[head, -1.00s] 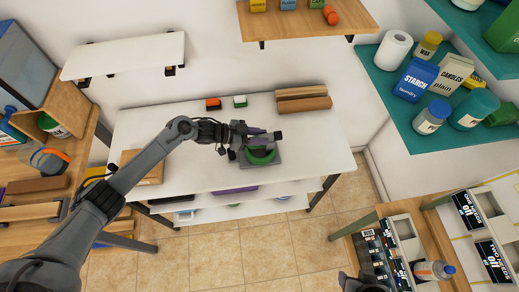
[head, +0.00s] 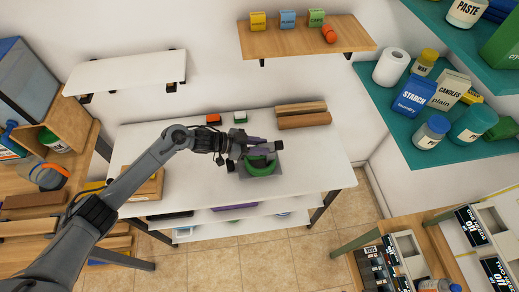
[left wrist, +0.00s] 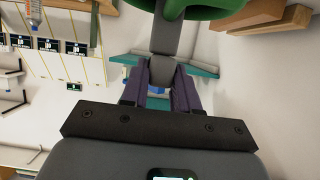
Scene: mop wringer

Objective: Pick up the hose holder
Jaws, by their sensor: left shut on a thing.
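I cannot tell whether the plate touches the table. My right gripper is not in view.
The white table (head: 200,175) has free room around the holder. Brown rolls (head: 303,121) and small red (head: 213,119) and white-green (head: 240,117) blocks lie along its back. A wooden wall shelf (head: 290,42) hangs above, and a teal shelf (head: 415,150) with containers stands right.

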